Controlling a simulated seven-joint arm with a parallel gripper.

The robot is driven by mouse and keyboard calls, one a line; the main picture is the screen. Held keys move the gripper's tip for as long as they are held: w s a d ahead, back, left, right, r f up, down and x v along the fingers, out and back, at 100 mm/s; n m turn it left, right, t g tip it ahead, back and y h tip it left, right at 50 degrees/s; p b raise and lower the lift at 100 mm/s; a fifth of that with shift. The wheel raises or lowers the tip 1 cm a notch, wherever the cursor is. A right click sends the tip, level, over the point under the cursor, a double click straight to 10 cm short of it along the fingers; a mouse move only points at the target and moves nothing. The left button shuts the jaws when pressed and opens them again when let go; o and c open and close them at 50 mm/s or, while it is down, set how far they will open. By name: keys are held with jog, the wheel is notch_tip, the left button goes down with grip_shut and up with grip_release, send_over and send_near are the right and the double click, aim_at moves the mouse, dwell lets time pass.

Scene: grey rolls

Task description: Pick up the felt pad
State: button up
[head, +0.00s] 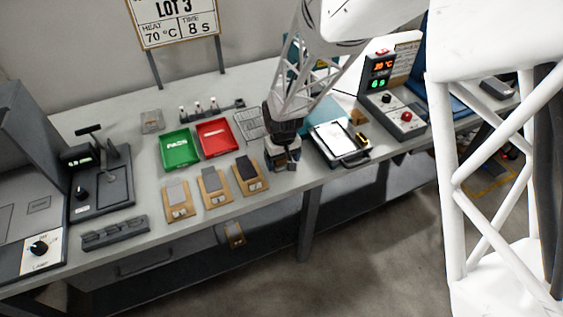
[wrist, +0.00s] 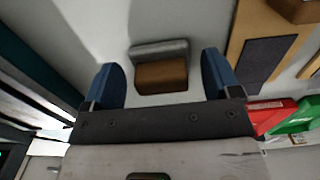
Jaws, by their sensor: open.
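A small block, brown on one face with a grey layer along one side, looks like the felt pad (wrist: 160,75). In the wrist view it lies on the pale table top between my two blue fingers, with a gap on each side. My gripper (wrist: 160,64) is open and empty, pointing down over it. In the head view my gripper (head: 283,158) is low near the table's front edge, right of the wooden boards. It hides most of what is under it there, so I cannot make out the pad clearly.
Wooden boards with grey strips (head: 214,186) lie left of my gripper; one board (wrist: 240,45) is close in the wrist view. A green tray (head: 180,150) and red tray (head: 217,138) stand behind. A clipboard-like plate (head: 338,140) and control box (head: 400,115) are to the right.

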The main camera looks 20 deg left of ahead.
aim_at(283, 166)
jog(key=shift+c, duration=0.2)
dwell(0.3)
jog(key=c, duration=1)
jog(key=shift+r, duration=0.1)
jog(key=shift+r, duration=0.65)
jog(key=shift+s+d+r, duration=0.15)
jog(key=shift+s+r, duration=0.05)
jog(key=shift+r, duration=0.35)
jog(key=shift+s+d+r, duration=0.1)
jog(key=shift+s+r, duration=0.05)
jog(key=shift+r, duration=0.4)
jog(key=s+d, duration=0.3)
jog(key=s, duration=0.1)
jog(key=s+d+r, duration=0.1)
jog(key=s+d, duration=0.2)
jog(key=s, duration=0.1)
jog(key=s+d, duration=0.3)
jog(key=s, duration=0.1)
jog(key=shift+d+r, duration=0.1)
jog(key=shift+r, duration=0.1)
